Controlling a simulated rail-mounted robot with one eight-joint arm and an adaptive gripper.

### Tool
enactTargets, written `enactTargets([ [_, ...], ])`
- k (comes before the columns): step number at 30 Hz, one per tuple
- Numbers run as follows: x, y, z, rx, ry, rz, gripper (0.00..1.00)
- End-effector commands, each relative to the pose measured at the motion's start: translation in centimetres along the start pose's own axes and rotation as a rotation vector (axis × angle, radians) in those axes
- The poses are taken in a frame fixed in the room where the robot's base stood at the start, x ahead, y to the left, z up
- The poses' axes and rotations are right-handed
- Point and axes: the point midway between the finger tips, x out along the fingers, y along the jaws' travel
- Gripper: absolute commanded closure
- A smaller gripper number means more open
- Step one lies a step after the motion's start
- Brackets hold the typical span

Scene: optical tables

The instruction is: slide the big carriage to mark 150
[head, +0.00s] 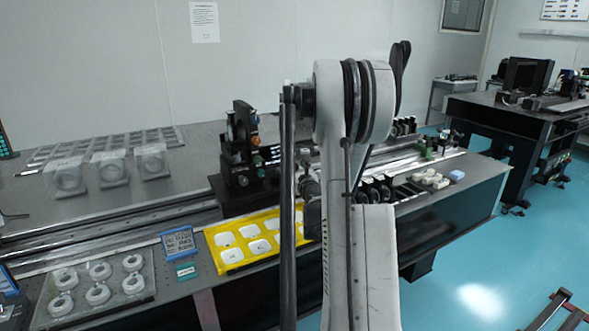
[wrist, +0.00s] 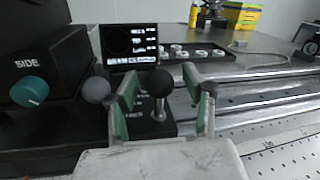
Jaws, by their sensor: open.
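The big carriage (head: 232,185) is a black block with optics and knobs on the long rail in the head view. In the wrist view a black body (wrist: 45,75) with the word SIDE and a teal knob (wrist: 30,91) fills the left. A black ball knob (wrist: 158,83) on a short metal post stands on a dark plate. My gripper (wrist: 163,95) is open, with one green-padded finger on each side of the ball knob, neither clearly touching it. Rail markings (wrist: 268,144) at lower right are too small to read surely. In the head view my arm hides most of the gripper.
A small display (wrist: 130,46) stands behind the knob, beside a black tray (wrist: 192,53) of small parts. In the head view a yellow tray (head: 209,238) with white pieces lies in front of the carriage. Mounted discs (head: 110,168) stand behind the rail at left.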

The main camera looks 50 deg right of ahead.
Motion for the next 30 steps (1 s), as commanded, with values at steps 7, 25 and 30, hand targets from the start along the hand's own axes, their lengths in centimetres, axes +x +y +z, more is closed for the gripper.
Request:
enactTargets([
  [7,-1.8,-0.1,0.0,0.000,0.000,-0.001,0.55],
  [25,-11.5,0.0,0.0,0.000,0.000,-0.001,0.55],
  [30,-12.0,0.0,0.0,0.000,0.000,0.000,0.55],
])
